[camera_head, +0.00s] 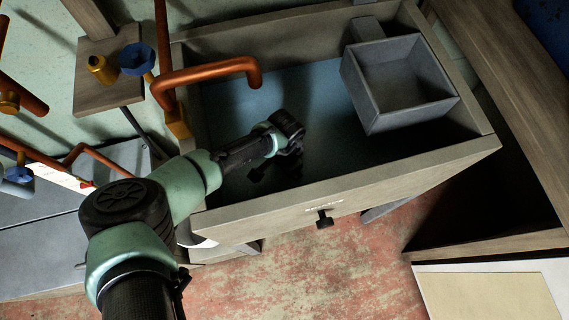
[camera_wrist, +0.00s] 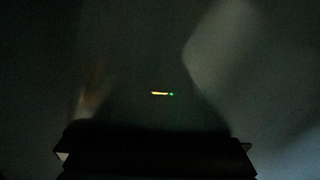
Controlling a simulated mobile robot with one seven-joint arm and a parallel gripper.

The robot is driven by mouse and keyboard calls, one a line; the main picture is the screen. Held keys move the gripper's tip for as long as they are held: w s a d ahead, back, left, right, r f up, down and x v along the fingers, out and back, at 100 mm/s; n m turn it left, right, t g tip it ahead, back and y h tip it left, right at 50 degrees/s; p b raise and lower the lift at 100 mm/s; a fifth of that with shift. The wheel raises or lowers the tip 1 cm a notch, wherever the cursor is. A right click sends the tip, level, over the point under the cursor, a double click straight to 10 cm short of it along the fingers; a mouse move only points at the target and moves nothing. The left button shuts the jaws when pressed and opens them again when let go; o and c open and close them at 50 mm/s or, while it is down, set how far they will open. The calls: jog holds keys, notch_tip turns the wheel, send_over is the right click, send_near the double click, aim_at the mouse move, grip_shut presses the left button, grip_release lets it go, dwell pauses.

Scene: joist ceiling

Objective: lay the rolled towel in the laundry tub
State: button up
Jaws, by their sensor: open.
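The laundry tub (camera_head: 400,178) is a wide grey-beige basin with a bluish floor, in the middle of the head view. My arm reaches over its left end. My gripper (camera_head: 276,178) is down inside the tub, near the front wall, and is open. Its jaws are dark and partly hidden by my wrist. I see no rolled towel in the head view; my arm and the front wall hide part of the tub floor. The wrist view is very dark, with my gripper (camera_wrist: 155,150) along the bottom and only blurred pale shapes beyond.
A grey square bin (camera_head: 398,85) sits in the tub's right end. A copper spout (camera_head: 210,75) hangs over the left end. A wooden counter (camera_head: 510,90) stands at right. The tub's middle floor looks clear.

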notch_tip(320, 180, up, 12)
jog(key=p, duration=0.3)
jog(key=shift+r, duration=0.25)
dwell(0.4)
